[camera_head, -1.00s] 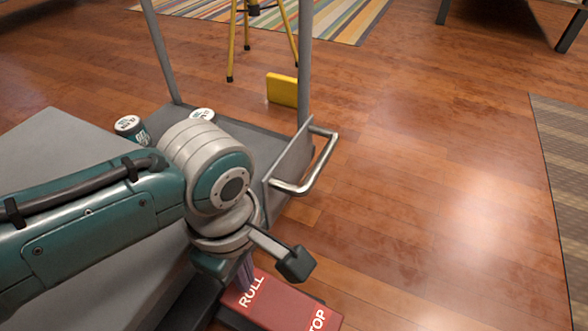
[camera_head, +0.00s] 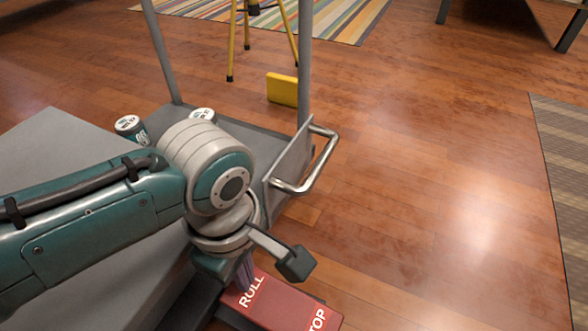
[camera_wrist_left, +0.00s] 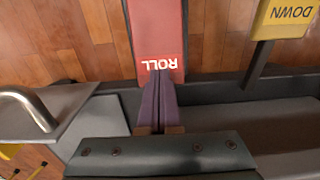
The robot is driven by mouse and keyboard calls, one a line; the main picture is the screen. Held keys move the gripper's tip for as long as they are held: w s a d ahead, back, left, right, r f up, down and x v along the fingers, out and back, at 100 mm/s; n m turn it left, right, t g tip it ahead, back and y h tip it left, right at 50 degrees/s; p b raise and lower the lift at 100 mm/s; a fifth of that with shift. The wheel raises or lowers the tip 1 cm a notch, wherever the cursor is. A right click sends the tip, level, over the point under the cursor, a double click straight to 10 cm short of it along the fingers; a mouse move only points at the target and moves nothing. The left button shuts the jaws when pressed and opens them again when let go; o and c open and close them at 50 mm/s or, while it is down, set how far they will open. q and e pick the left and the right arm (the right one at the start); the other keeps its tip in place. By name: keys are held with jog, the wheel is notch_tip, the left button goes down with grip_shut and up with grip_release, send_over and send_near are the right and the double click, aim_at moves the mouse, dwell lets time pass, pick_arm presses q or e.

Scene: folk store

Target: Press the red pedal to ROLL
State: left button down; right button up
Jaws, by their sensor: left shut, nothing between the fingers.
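The red pedal (camera_head: 283,303) is low at the bottom of the head view, with white lettering at its near-left end and "TOP" at its right end. In the left wrist view the red pedal (camera_wrist_left: 157,35) runs up from the fingertips, with "ROLL" upside down. My left gripper (camera_head: 246,284) is shut and empty, pointing down at the lettered end of the pedal. Its closed fingers (camera_wrist_left: 158,84) reach the edge of the lettering in the wrist view. I cannot tell whether they touch it or whether the pedal is pressed. My right gripper is not in view.
A yellow pedal marked "DOWN" (camera_wrist_left: 287,18) stands at the right of the wrist view. A metal handle (camera_head: 318,165) sticks out beside my arm. Grey posts (camera_head: 304,60) rise behind it. Wooden floor to the right is clear.

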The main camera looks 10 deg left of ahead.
pick_arm(q)
jog(key=shift+f, duration=0.1)
jog(key=shift+f+b, duration=1.15)
jog(key=shift+f, duration=0.3)
jog(key=shift+r, duration=0.1)
notch_tip(320, 180, up, 9)
jog(key=p, duration=1)
